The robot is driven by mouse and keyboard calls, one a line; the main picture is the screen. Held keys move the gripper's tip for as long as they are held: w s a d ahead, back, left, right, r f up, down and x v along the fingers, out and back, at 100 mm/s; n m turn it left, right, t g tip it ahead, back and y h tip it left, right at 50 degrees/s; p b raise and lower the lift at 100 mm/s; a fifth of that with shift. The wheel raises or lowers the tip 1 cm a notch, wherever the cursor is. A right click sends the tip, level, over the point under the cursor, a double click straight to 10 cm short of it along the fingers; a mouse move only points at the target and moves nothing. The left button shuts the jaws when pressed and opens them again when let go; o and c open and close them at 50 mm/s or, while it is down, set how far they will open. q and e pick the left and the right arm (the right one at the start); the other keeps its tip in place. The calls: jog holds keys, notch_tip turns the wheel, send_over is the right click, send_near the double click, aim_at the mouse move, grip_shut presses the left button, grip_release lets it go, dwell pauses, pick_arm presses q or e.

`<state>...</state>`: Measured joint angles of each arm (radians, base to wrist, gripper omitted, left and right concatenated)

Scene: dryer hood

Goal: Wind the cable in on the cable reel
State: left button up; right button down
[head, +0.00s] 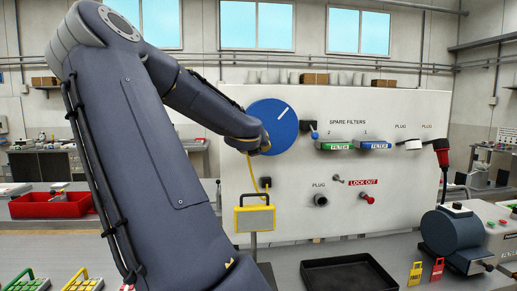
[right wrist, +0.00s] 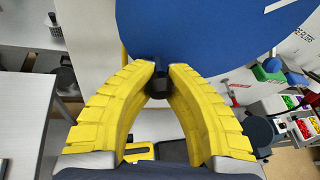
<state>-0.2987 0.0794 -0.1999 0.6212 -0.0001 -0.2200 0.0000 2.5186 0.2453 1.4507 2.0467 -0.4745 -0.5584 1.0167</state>
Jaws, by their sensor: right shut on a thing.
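The cable reel (head: 277,118) is a large blue disc with a white mark near its upper right, on the white panel. It fills the top of the right wrist view (right wrist: 210,30). My right gripper (head: 262,148) is at the lower left part of the disc, partly hidden by its own arm. In the right wrist view its yellow fingers (right wrist: 157,80) meet on a small dark knob (right wrist: 159,92) in front of the disc. The yellow cable (head: 252,175) hangs below the reel towards a yellow-framed box (head: 255,218). My left gripper is not in view.
Green (head: 336,145) and blue (head: 375,145) spare filters, plugs and a red lock-out sit on the panel (head: 300,210) right of the reel. A black tray (head: 350,273), two tags and a dark cylindrical machine (head: 450,232) stand on the bench. A red bin (head: 50,204) is at left.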

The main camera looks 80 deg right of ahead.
dwell(0.3)
jog(key=c, duration=1.1)
grip_release()
jog(key=v, duration=1.2)
